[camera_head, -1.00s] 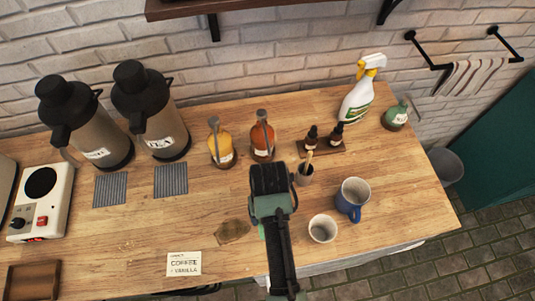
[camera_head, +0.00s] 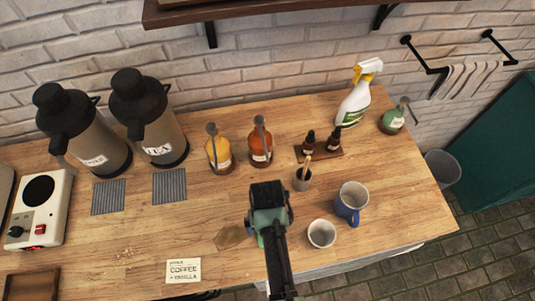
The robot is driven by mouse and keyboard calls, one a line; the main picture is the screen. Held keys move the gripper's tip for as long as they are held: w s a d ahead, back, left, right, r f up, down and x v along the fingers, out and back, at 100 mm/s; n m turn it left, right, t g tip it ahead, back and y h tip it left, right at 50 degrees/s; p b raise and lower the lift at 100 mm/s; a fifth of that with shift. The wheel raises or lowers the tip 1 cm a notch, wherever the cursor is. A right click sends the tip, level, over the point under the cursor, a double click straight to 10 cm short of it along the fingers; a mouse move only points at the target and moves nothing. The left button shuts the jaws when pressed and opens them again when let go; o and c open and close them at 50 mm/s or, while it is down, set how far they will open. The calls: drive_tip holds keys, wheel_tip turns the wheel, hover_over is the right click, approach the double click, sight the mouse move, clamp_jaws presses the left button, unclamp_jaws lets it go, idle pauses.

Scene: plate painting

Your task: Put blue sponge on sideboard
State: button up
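The sideboard is the wooden counter (camera_head: 370,235) that fills the middle of the view. My gripper (camera_head: 268,190) is over its front middle part, seen from above and behind, and its fingertips are hidden by its own dark body. I cannot tell whether it is open or shut. A small teal-green patch (camera_head: 260,240) shows at the left edge of my arm; I cannot tell whether it is the blue sponge or part of my arm. No blue sponge is clearly visible elsewhere.
A brown hexagonal piece (camera_head: 231,237) lies just left of my arm. Amber bottles (camera_head: 219,152) and dark flasks (camera_head: 147,118) stand behind. The front left has a coffee card (camera_head: 184,270).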

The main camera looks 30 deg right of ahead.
wheel_tip(320, 180, up, 12)
drive_tip(key=shift+r+b, duration=0.2)
drive_tip(key=shift+b, duration=0.2)
idle(0.3)
